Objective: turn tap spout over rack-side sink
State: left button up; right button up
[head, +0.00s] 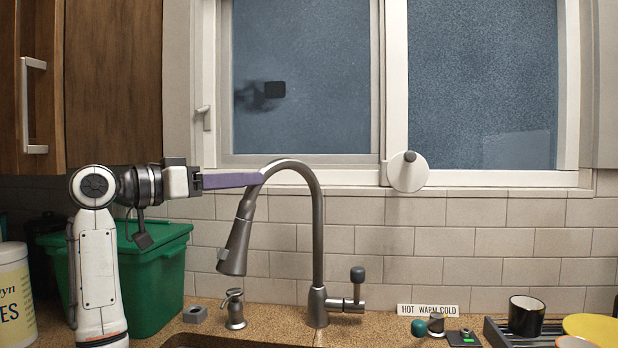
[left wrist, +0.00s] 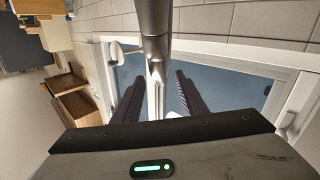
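The tap (head: 318,230) is a tall grey gooseneck behind the sink edge. Its spout (head: 236,245) hangs down on the left side. In the left wrist view the tap's neck (left wrist: 153,25) runs down the middle of the picture. My left gripper (head: 256,179) reaches in from the left, its purple fingers level at the upper bend of the spout. In the left wrist view its two dark fingers (left wrist: 158,92) stand apart, with the tap between them and gaps at both sides. My right gripper is out of view.
A sink edge (head: 225,341) shows at the bottom. A soap dispenser (head: 235,310) stands below the spout, and a green bin (head: 155,275) at left. At right are a "HOT WARM COLD" label (head: 428,310) and a rack (head: 497,335) with a black cup (head: 526,316) and yellow plate (head: 595,328).

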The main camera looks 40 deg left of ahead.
pick_arm(q)
jog(key=shift+w+r, duration=0.2)
jog(key=shift+w+d, duration=0.1)
jog(key=shift+w, duration=0.2)
jog(key=p+x, duration=0.2)
jog(key=x, duration=0.5)
jog(key=shift+w+d, duration=0.1)
jog(key=shift+w, duration=0.3)
jog(key=shift+w+d, duration=0.1)
jog(key=shift+w, duration=0.3)
jog(key=shift+c, duration=0.5)
grip_shut()
